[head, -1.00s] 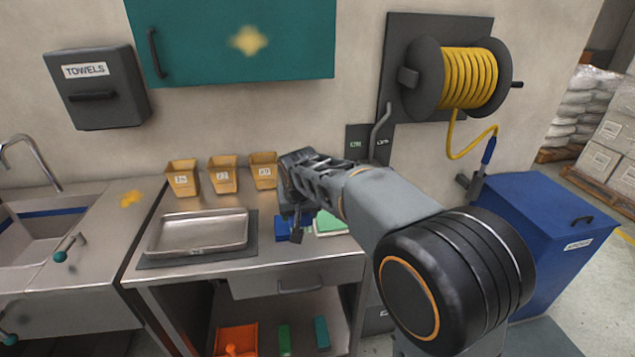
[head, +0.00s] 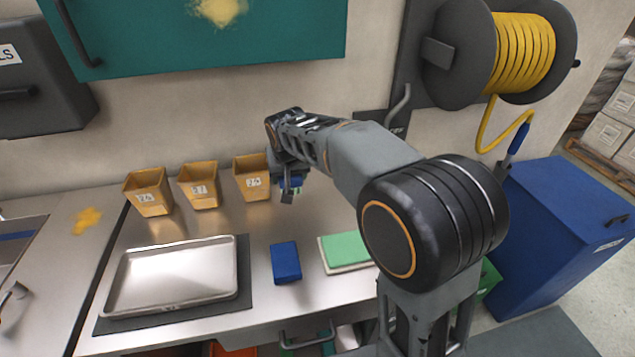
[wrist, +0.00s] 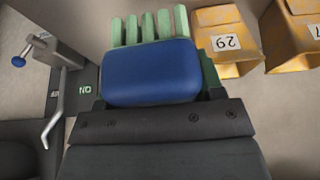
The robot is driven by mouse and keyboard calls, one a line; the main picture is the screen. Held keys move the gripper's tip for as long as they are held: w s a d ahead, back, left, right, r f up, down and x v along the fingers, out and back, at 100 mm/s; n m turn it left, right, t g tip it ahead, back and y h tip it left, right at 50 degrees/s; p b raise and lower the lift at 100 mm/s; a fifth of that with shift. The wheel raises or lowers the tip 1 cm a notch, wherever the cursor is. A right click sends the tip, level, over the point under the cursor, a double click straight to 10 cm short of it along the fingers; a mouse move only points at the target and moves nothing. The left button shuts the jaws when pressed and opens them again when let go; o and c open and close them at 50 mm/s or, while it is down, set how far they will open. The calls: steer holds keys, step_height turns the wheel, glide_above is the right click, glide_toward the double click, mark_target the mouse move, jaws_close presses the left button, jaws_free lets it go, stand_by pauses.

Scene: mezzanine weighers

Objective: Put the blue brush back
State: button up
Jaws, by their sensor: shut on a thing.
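My gripper (head: 289,182) is shut on the blue brush (wrist: 152,72), above the back of the steel bench. In the wrist view the brush's blue body lies across the jaws, with pale green bristles pointing away from them. A grey metal hook (head: 399,103) is on the wall, right of the gripper and partly behind my arm. The hook and its dark label plate (wrist: 86,90) also show at the left of the wrist view.
Several numbered yellow bins (head: 199,186) stand at the back of the bench, the nearest just left of my gripper. A metal tray (head: 172,275), a blue block (head: 286,262) and a green pad (head: 346,247) lie in front. A hose reel (head: 520,50) hangs at right.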

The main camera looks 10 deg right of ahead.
steer(key=w+d+f+p, duration=0.2)
steer(key=w+d+f, duration=0.1)
steer(key=w+d, duration=0.3)
glide_above(320, 190)
steer(key=s, duration=0.2)
steer(key=f, duration=0.5)
steer(key=shift+w+a+f, duration=0.15)
steer(key=shift+a+f, duration=0.1)
steer(key=shift+a, duration=0.05)
steer(key=shift+w+d+f+p, duration=0.15)
steer(key=shift+d+f+p, duration=0.15)
steer(key=shift+f, duration=0.1)
steer(key=shift+w+f, duration=0.1)
steer(key=shift+f, duration=1.55)
steer(key=shift+f, duration=0.25)
steer(key=o, duration=0.9)
steer(key=shift+r, duration=0.1)
